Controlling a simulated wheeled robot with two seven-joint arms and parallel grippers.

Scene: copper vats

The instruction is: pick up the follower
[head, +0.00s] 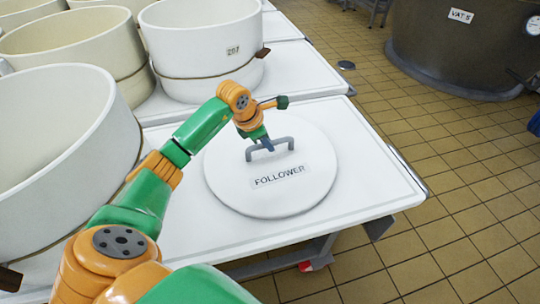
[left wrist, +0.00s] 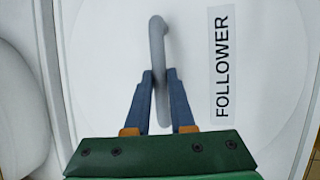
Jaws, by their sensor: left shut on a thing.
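The follower (head: 308,192) is a round white disc with a grey bar handle and a label reading FOLLOWER. It lies flat on the white table in the head view. It also fills much of the left wrist view (left wrist: 270,60). My left gripper (head: 267,145) is at the middle of the handle, coming from above. In the left wrist view its two blue fingers (left wrist: 160,78) stand on either side of the grey handle (left wrist: 157,45) and are shut on it. The right gripper is not in view.
The white table (head: 385,190) has bare room around the disc. White tubs stand to the left (head: 60,150) and behind (head: 200,40), one marked 207. A large dark vat (head: 450,55) labelled VAT 5 stands on the tiled floor at the back right.

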